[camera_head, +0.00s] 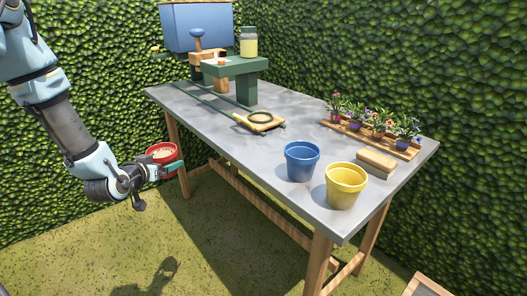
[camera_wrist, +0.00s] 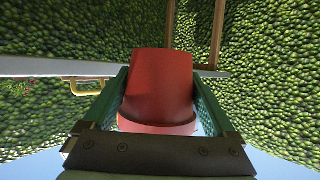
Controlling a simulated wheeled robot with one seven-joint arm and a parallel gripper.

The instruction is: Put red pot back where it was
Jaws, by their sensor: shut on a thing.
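The red pot (camera_head: 161,153) is off the table, held in the air to the left of the table's left side in the head view. Its top shows pale contents. My gripper (camera_head: 160,172) is shut on it, and the pot looks roughly upright there. In the wrist view the red pot (camera_wrist: 160,90) sits between the two green fingers of my gripper (camera_wrist: 160,105), upside down in that picture. The grey table (camera_head: 225,145) stands to the right of my gripper. A blue pot (camera_head: 302,161) and a yellow pot (camera_head: 346,186) stand on its near part.
A tray of small flowers (camera_head: 398,149) and a tan block (camera_head: 376,162) are at the table's right. A green stand (camera_head: 247,80) with a jar (camera_head: 249,42) and a blue box (camera_head: 197,27) are at the back.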

